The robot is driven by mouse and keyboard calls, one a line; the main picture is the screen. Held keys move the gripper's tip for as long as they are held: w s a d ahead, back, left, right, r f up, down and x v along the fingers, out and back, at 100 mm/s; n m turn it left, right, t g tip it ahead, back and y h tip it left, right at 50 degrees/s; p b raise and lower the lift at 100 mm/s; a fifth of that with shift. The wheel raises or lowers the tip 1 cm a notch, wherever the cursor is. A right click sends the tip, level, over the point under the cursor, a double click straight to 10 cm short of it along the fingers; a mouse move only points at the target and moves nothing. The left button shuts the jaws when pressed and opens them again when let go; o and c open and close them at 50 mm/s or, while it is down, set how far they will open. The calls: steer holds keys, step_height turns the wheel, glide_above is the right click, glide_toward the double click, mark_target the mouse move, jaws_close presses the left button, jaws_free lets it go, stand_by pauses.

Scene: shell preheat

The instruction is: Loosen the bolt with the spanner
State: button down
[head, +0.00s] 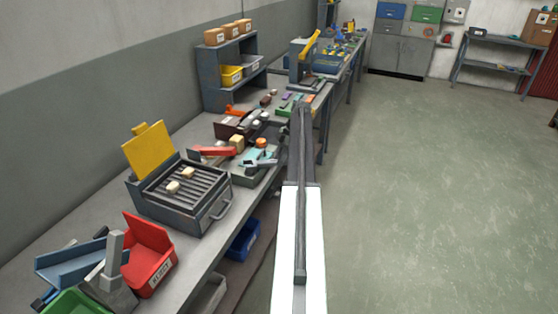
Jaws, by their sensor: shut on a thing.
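I cannot make out the spanner or the bolt for sure in the head view. A small pale green fixture (247,173) with an orange round part (261,143) and a blue piece sits at the bench's front edge, right of the grill-like box. A red bar (213,151) lies just left of it. Either may be linked to the bolt, but they are too small to tell. A long white and dark grey link of mine runs up the middle of the picture beside the bench. I cannot pick out my gripper's fingers or anything held in them.
The long grey bench (75,208) runs along the left wall. It carries a grill-like box with a raised yellow lid (150,148), a red bin (148,258), a shelf (228,85) and several tools. A blue bin (243,238) is below. The floor (430,170) at right is clear.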

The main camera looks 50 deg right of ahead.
steer(key=shift+r+p, duration=2.8)
steer(key=shift+r, duration=0.2)
